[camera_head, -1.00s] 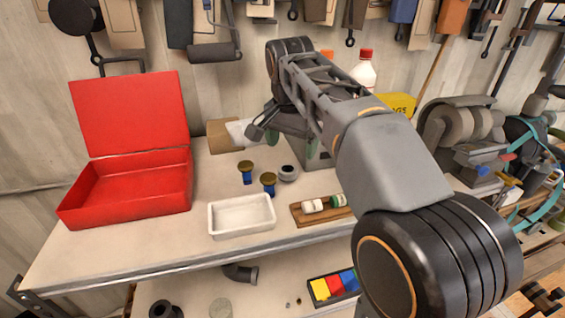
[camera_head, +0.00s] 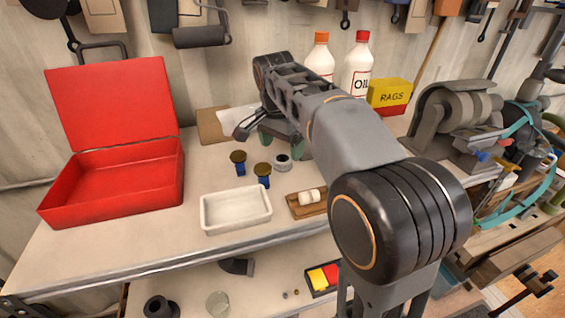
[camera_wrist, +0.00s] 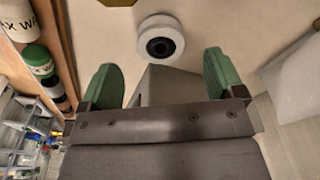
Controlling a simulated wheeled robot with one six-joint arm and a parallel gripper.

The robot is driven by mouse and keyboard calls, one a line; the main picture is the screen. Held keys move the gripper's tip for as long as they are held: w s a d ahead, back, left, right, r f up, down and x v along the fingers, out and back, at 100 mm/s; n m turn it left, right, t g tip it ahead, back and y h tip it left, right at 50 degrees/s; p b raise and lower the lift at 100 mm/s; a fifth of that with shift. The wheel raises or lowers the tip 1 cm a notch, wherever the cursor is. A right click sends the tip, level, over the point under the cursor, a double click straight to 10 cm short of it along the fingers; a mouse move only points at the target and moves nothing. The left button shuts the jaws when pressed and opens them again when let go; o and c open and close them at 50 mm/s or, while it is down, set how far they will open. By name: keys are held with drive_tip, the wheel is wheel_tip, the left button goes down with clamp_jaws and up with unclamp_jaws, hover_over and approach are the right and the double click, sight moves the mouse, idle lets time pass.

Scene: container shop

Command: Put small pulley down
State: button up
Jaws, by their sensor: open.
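The small pulley (camera_head: 282,161) is a pale grey ring with a dark centre. It rests on the workbench behind the white tray, just right of two blue-stemmed, brass-topped pieces. In the wrist view the pulley (camera_wrist: 161,44) lies just beyond the fingertips, roughly centred between them and apart from both. My gripper (camera_wrist: 163,78) is open and empty, with its two green fingers spread wide. In the head view my gripper (camera_head: 285,146) hangs just behind the pulley, partly hidden by my arm.
A white tray (camera_head: 236,228) stands in front, with an open red toolbox (camera_head: 118,203) at left. A wooden rack (camera_head: 307,210) with a white bottle is close on the right. Two bottles (camera_head: 357,70) and a rags box (camera_head: 390,94) stand behind.

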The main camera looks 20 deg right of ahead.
sight(283, 155)
drive_tip(key=f, duration=0.4)
drive_tip(key=shift+w+d+f+p, duration=0.2)
drive_tip(key=shift+f+p, duration=0.1)
drive_tip(key=shift+f, duration=0.1)
drive_tip(key=c, duration=1.1)
drive_tip(key=shift+r, duration=0.1)
drive_tip(key=shift+r, duration=0.45)
wheel_tip(283, 155, up, 2)
drive_tip(key=shift+r, duration=0.2)
drive_tip(key=s+r+b, duration=0.1)
drive_tip(key=s+r, duration=0.2)
drive_tip(key=s, duration=0.1)
drive_tip(key=s+r+b, duration=0.1)
drive_tip(key=s+r, duration=0.2)
drive_tip(key=s, duration=0.2)
drive_tip(key=s+r+b, duration=0.1)
drive_tip(key=s+r, duration=0.2)
drive_tip(key=s, duration=0.2)
drive_tip(key=shift+a+r, duration=0.3)
drive_tip(key=shift+a, duration=0.05)
